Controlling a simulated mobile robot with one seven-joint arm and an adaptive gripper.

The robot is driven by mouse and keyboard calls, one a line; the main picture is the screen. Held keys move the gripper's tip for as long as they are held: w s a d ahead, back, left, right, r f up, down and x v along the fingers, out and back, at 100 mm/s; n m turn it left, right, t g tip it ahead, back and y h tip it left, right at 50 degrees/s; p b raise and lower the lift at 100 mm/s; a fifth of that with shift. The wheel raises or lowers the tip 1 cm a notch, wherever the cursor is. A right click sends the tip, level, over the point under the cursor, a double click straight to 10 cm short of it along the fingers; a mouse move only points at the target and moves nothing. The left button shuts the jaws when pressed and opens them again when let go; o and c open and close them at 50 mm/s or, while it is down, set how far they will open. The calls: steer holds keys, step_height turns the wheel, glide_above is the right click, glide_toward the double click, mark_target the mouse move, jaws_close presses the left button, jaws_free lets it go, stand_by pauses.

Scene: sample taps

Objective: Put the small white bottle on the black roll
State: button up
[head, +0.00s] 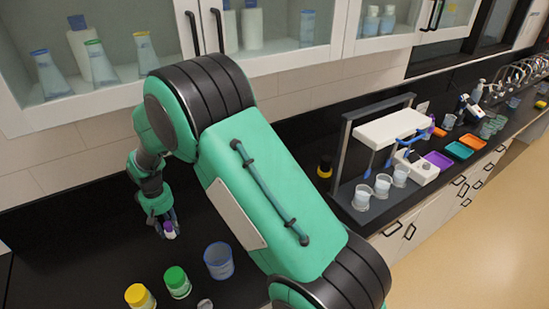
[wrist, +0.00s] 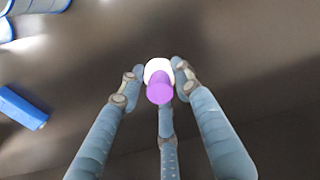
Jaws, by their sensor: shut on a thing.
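The small white bottle with a purple cap (head: 170,231) is at the left of the head view, over the black counter. It also shows in the wrist view, with its white body (wrist: 153,66) partly behind the purple cap (wrist: 160,89). My gripper (head: 164,222) is shut on the bottle, its fingers around it. I cannot tell whether the bottle touches the counter. I cannot make out the black roll for certain. A small dark cylinder with a yellow part (head: 325,168) stands at the back of the counter, right of my arm.
A yellow-capped jar (head: 140,297), a green-capped jar (head: 177,283) and a blue-rimmed beaker (head: 219,261) stand at the front. A blue block (wrist: 22,108) lies left in the wrist view. A rack with beakers (head: 383,185) is to the right. Wall cabinets (head: 75,100) hang above.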

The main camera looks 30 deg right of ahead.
steer(key=d+f+m, duration=0.1)
steer(key=d, duration=0.5)
steer(key=d+f+m+b, duration=0.1)
steer(key=d, duration=0.5)
steer(key=d+f+m+b, duration=0.1)
steer(key=d, duration=0.5)
steer(key=shift+w+d+f+m, duration=0.15)
steer(key=shift+w+d+m, duration=0.1)
steer(key=shift+m, duration=0.15)
steer(key=w+d+r+m+p, duration=0.1)
steer(key=w+d+r+p, duration=0.15)
steer(key=d, duration=0.55)
steer(key=w+d+r+m+p, duration=0.1)
steer(key=d+p, duration=0.2)
steer(key=d, duration=0.5)
steer(key=w+d+r+p, duration=0.2)
steer(key=d+p, duration=0.1)
steer(key=d, duration=0.6)
step_height(320, 180, up, 4)
steer(key=m+p, duration=0.3)
steer(key=p, duration=0.7)
glide_above(327, 158)
steer(key=a, duration=0.1)
steer(key=shift+w+a+f, duration=0.1)
steer(key=shift+w+a, duration=0.05)
steer(key=shift+w, duration=0.1)
steer(key=shift+s+d, duration=0.15)
steer(key=shift+d, duration=0.5)
steer(key=shift+f, duration=0.1)
